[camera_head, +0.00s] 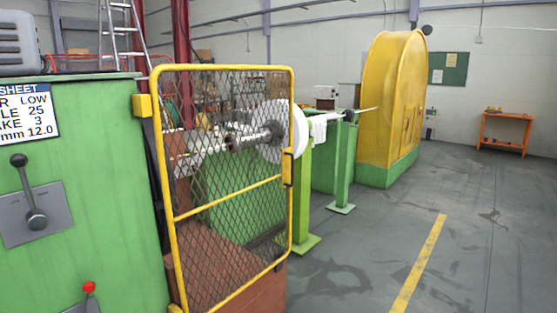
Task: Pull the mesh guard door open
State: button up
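The mesh guard door (228,240) is a yellow tubular frame with dark diamond mesh and a crossbar at mid-height. It stands upright at left centre, just right of the green cabinet (95,200). A yellow block (146,106) sits at its upper left edge, beside the cabinet. A small yellow latch or handle piece (287,169) with a dark part is on its right edge, at about mid-height. Through the mesh I see a shaft, green machine parts and a reddish-brown base. I cannot tell for certain whether the door is fully shut. My gripper is not in view.
The cabinet carries a black-knobbed lever (34,213) and a red-knobbed lever (89,289). Green posts (303,190) stand just right of the door. A large yellow housing (391,100) is farther back. The grey floor (365,245) at right is open, with a yellow line (418,265).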

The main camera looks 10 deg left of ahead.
aim_at(287, 160)
jog(key=u, duration=0.8)
jog(key=i, duration=0.9)
jog(key=u, duration=0.55)
